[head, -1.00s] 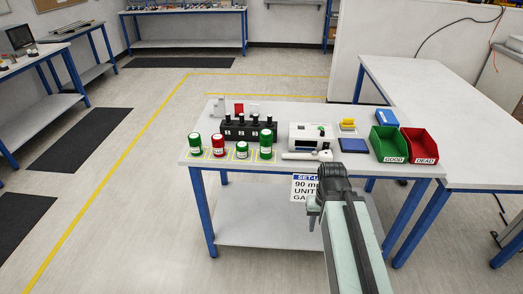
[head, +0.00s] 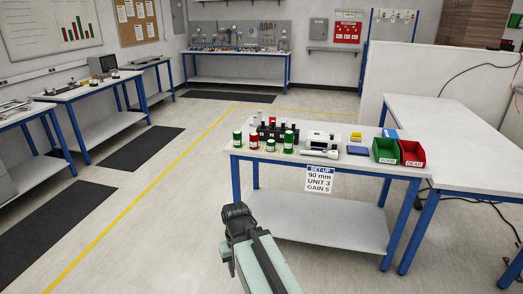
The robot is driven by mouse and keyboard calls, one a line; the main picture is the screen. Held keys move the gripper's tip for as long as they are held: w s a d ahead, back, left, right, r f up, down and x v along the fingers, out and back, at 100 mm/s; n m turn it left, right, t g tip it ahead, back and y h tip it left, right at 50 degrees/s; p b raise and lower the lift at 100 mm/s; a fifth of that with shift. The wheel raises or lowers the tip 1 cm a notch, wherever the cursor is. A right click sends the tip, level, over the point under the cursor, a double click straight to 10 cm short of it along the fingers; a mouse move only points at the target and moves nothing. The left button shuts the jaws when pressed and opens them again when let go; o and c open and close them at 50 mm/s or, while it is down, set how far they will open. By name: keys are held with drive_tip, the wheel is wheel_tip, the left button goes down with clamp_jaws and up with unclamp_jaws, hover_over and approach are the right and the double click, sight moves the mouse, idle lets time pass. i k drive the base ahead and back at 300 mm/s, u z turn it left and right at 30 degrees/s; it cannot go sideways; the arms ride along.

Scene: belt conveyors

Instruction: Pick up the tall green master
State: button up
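The tall green master (head: 289,140) is a green cylinder with a pale label band. It stands upright at the right end of a row of cylinders along the table's front left. A short green master (head: 270,146) stands just left of it, then a red master (head: 253,141) and another green master (head: 237,140). My gripper (head: 231,266) is low in front of the table, over the floor, well short of the masters and touching nothing. Its fingers point down and are too small to tell open from shut.
The table (head: 340,164) also holds a black numbered block behind the masters, a white device (head: 326,138), a blue pad (head: 357,151), a green GOOD bin (head: 385,151) and a red DEAD bin (head: 412,154). A set-up sign (head: 319,179) hangs in front. Open floor lies left.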

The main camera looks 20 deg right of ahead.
sight(289, 143)
drive_tip(key=u, duration=0.1)
drive_tip(key=i, duration=0.55)
drive_tip(key=u, duration=0.6)
drive_tip(key=i, duration=1.55)
drive_tip(key=z, duration=0.75)
